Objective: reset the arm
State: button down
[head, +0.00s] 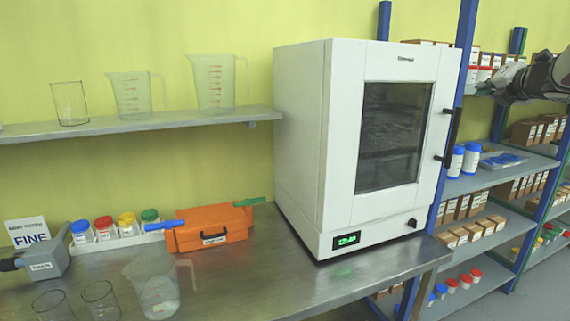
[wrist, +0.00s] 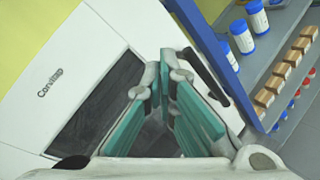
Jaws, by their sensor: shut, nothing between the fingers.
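My gripper (wrist: 166,82) is shut and empty in the wrist view, its teal-padded fingers meeting at the tips. In that view it hangs in front of the white oven (wrist: 60,75), over the dark door window. In the head view part of my arm shows at the upper right edge, in front of the shelving; the fingertips cannot be made out there. The oven also stands on the bench in the head view (head: 300,130), with its door shut and a black handle (head: 446,138) on the right.
The metal bench (head: 240,285) holds an orange case (head: 210,228), a rack of colour-capped bottles (head: 118,228), a jug (head: 155,285) and glass beakers (head: 100,300). A wall shelf (head: 150,123) carries more jugs. Blue-framed shelving (head: 460,60) with bottles and boxes stands right of the oven.

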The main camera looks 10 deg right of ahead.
jog(key=s+a+m+g+h, duration=0.25)
jog(key=s+a+m, duration=0.75)
jog(key=a+m, duration=0.6)
jog(key=s+a+f+m+g+y, duration=0.7)
jog(key=s+a+f+m+g, duration=0.1)
jog(key=s+a+f, duration=1.4)
jog(key=s+a, duration=0.2)
jog(key=a, duration=0.1)
jog(key=shift+s+m, duration=0.25)
jog(key=shift+m, duration=0.15)
jog(key=shift+d, duration=0.1)
